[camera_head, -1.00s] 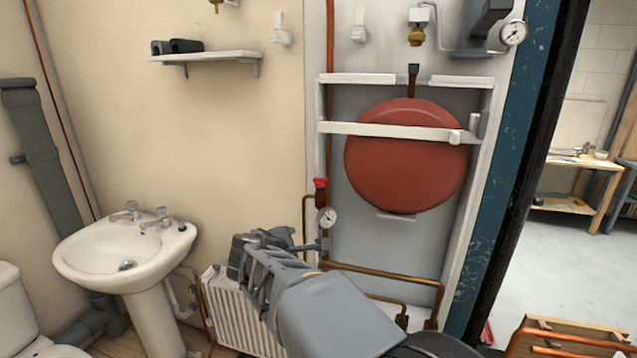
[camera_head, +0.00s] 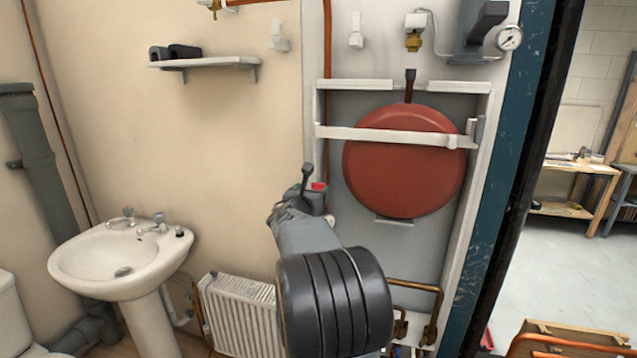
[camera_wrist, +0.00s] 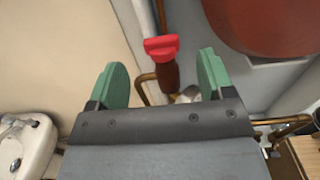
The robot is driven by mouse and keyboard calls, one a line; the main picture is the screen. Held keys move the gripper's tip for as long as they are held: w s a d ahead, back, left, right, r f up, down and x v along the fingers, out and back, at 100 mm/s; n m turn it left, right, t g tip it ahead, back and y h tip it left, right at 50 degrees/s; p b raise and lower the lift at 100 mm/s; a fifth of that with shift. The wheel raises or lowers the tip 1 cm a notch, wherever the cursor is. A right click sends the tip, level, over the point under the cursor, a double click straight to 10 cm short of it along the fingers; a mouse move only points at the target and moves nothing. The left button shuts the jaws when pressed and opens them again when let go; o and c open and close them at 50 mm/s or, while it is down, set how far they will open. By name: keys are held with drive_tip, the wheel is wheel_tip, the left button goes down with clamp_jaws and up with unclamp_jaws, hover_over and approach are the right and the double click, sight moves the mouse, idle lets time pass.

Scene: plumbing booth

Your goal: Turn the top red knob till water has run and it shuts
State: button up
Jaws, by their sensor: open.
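The red knob (camera_wrist: 161,46) sits on top of a brown pipe fitting in the wrist view, ahead of the space between my two green fingers. The knob appears apart from both fingers.
A big red round vessel (camera_head: 404,160) hangs in a white frame to the right of the knob. A white sink (camera_head: 120,262) and radiator (camera_head: 238,314) stand at the left and below. Copper pipes (camera_head: 417,286) run low at the right.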

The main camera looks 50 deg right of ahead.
sight(318, 185)
drive_tip(key=shift+p+x, duration=0.7)
drive_tip(key=shift+x, duration=2.75)
drive_tip(key=c, duration=0.9)
drive_tip(key=shift+b, duration=0.3)
